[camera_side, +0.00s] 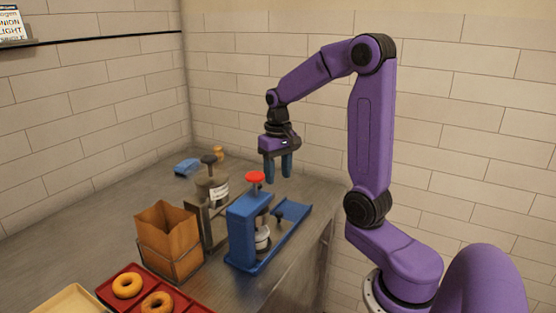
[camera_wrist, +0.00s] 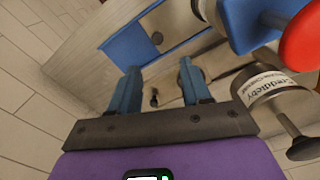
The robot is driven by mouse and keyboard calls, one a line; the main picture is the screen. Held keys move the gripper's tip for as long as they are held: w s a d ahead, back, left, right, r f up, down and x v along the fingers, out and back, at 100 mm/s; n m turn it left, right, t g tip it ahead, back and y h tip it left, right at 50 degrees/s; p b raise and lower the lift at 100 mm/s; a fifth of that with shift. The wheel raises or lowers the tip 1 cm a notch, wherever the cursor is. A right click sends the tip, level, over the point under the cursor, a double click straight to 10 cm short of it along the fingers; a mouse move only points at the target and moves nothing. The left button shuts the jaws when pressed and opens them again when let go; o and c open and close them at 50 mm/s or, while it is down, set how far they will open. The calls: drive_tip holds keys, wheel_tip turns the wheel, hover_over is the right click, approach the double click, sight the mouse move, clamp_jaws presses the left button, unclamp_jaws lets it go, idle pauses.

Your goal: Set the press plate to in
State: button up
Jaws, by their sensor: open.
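A blue press (camera_side: 247,225) stands near the counter's right edge, with a red knob (camera_side: 255,178) on top and a pale round part under its arch. Its blue base (camera_side: 293,210) runs to the back right and carries a small dark knob (camera_side: 278,214). I cannot tell which part is the press plate or its setting. My gripper (camera_side: 278,178) hangs above and behind the press, open and empty, fingers pointing down. In the wrist view my gripper (camera_wrist: 158,76) has its fingers apart, with the blue base (camera_wrist: 135,45) beyond them and the red knob (camera_wrist: 302,40) at the right.
A labelled canister (camera_side: 212,190) on a metal stand is left of the press; it also shows in the wrist view (camera_wrist: 272,85). A brown paper bag (camera_side: 168,240) and a red tray (camera_side: 190,305) with bagels are nearer. A blue object (camera_side: 187,167) lies at the back.

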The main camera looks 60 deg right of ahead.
drive_tip(key=shift+r, duration=1.8)
drive_tip(key=shift+a, duration=0.1)
drive_tip(key=s+a+f+n, duration=0.2)
drive_tip(key=s+a+n, duration=0.6)
drive_tip(key=s+a, duration=0.2)
drive_tip(key=s+a+f+n, duration=0.3)
drive_tip(key=s+a+n, duration=0.6)
drive_tip(key=s+a, duration=0.1)
drive_tip(key=shift+s+f, duration=0.25)
drive_tip(key=shift+s, duration=0.35)
